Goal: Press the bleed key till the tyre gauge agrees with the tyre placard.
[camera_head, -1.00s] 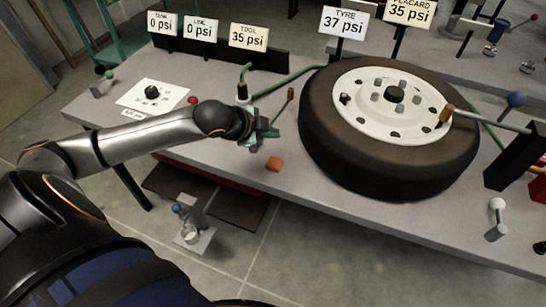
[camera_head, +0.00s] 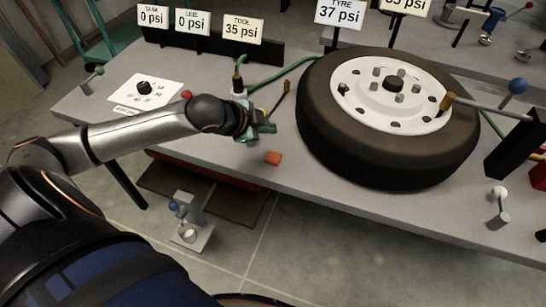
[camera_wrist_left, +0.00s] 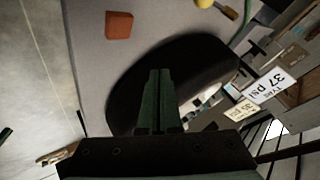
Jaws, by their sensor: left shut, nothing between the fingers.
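The tyre gauge sign (camera_head: 339,13) reads 37 psi; it also shows in the left wrist view (camera_wrist_left: 267,86). The placard sign (camera_head: 407,5) is partly cut off at the top edge and reads 35 psi. The black tyre (camera_head: 317,130) with a white wheel lies flat on the bench. My left gripper (camera_head: 268,131) is shut and empty, above the bench just left of the tyre. In the left wrist view its closed green fingers (camera_wrist_left: 160,78) appear against the dark tyre. An orange block (camera_head: 273,158) lies below it in the head view, apart from the fingers. I cannot tell which part is the bleed key.
Signs for tank (camera_head: 153,16) and line (camera_head: 192,22) read 0 psi; the tool sign (camera_head: 243,29) reads 35 psi. A green hose (camera_head: 284,73) runs behind my gripper to the tyre. A thin lever (camera_head: 283,94) stands beside the tyre. The bench front is mostly clear.

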